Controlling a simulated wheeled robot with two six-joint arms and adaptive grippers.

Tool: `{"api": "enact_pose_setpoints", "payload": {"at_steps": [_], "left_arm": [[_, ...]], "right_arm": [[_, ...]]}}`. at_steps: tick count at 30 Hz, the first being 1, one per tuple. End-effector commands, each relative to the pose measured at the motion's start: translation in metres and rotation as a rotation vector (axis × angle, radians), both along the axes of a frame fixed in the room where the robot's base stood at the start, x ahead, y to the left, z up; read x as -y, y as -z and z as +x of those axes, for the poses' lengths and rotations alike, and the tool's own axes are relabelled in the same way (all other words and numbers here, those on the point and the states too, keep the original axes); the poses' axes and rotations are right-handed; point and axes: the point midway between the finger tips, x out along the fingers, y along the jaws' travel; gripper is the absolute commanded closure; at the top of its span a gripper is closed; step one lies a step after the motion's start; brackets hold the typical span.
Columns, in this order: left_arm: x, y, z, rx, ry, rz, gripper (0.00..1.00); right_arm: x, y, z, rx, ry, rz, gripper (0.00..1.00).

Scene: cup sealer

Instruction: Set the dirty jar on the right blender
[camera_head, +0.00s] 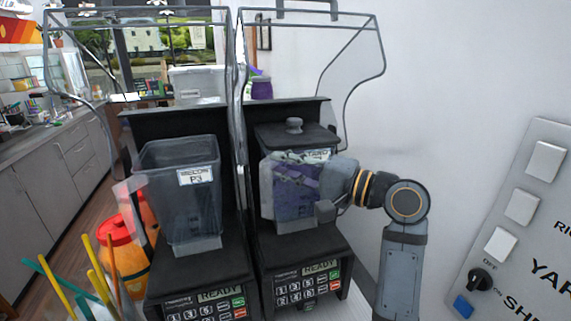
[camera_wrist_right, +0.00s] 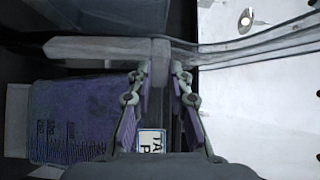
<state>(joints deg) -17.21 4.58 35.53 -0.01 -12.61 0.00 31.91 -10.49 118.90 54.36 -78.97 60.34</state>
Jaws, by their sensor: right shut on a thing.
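The dirty jar (camera_head: 291,192) is stained purple and has a dark lid with a knob. It stands upright over the right blender (camera_head: 300,247), inside its open clear cover. I cannot tell if its bottom rests on the base. My right gripper (camera_head: 328,192) reaches it from the right and is shut on it. In the right wrist view the fingers (camera_wrist_right: 160,78) close around the jar's grey handle (camera_wrist_right: 110,48), with the purple wall (camera_wrist_right: 70,118) beside them. My left gripper is not in view.
A clear empty jar (camera_head: 185,205) labelled P3 stands on the left blender (camera_head: 205,270). An orange container (camera_head: 125,262) and several coloured straws (camera_head: 75,280) are at the lower left. A switch panel (camera_head: 520,225) is on the right, and a white wall stands behind.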

Motion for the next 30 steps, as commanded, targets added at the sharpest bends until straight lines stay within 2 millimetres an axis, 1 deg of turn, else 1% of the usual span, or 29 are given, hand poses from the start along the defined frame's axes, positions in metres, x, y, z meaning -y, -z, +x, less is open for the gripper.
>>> {"api": "enact_pose_setpoints", "payload": {"at_steps": [1, 12, 30], "left_arm": [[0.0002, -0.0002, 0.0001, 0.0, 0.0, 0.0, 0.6], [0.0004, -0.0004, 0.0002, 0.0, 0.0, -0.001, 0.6], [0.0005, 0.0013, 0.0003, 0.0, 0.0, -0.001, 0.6]], "right_arm": [[0.0, -0.0039, -0.001, 0.012, 0.0, 0.004, 1.0], [0.0, -0.0042, -0.001, 0.012, 0.0, 0.004, 1.0], [0.0, 0.0008, -0.0009, 0.011, 0.0, 0.004, 1.0]]}}
